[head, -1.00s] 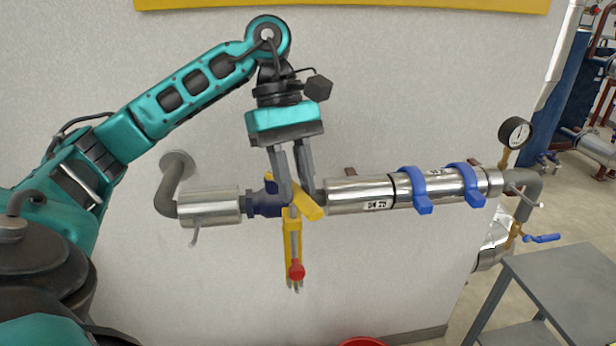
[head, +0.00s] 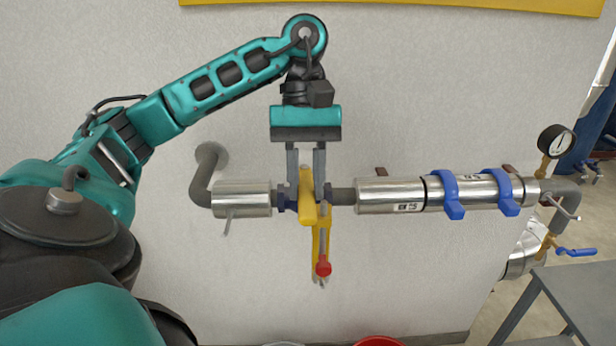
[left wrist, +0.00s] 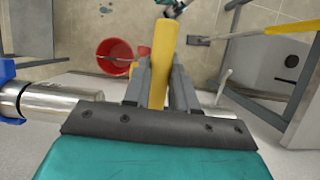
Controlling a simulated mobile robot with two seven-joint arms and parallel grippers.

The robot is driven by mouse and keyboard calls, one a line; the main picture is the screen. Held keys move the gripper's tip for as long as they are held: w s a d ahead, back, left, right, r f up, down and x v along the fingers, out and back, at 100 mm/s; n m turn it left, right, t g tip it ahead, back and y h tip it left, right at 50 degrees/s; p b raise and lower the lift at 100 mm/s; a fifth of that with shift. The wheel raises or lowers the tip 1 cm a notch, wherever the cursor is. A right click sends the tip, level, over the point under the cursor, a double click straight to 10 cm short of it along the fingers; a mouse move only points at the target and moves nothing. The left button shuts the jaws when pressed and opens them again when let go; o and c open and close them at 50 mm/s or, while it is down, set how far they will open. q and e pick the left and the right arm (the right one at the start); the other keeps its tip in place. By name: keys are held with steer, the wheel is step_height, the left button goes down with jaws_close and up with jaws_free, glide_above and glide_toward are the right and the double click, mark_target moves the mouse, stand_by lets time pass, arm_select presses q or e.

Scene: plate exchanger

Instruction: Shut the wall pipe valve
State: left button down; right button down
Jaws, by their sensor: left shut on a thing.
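The wall pipe valve (head: 284,199) sits in the horizontal pipe, between two shiny metal-clad sections. Its yellow lever handle (head: 308,212) points out from the wall, roughly square across the pipe. My left gripper (head: 307,199) reaches down from above and is shut on the yellow handle. In the left wrist view, the yellow handle (left wrist: 161,62) runs between the two fingers (left wrist: 160,88). Part of the valve body is hidden by the handle and fingers. A yellow piece with a red knob (head: 323,266) hangs just below the valve. My right gripper does not show clearly.
Blue clamps (head: 449,194) hold the clad pipe at right, and a pressure gauge (head: 556,141) stands at its end. A grey table (head: 570,295) is at lower right. A red bucket (left wrist: 114,56) stands on the floor below. The wall around the valve is clear.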

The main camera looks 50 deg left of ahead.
mark_target(305, 178)
arm_select(q)
steer(key=c, duration=1.2)
jaws_free()
steer(key=shift+s+a, duration=0.1)
steer(key=o, duration=0.3)
steer(key=shift+r, duration=0.3)
steer(key=p+v, duration=0.7)
steer(key=v, duration=0.5)
steer(key=shift+r, duration=0.2)
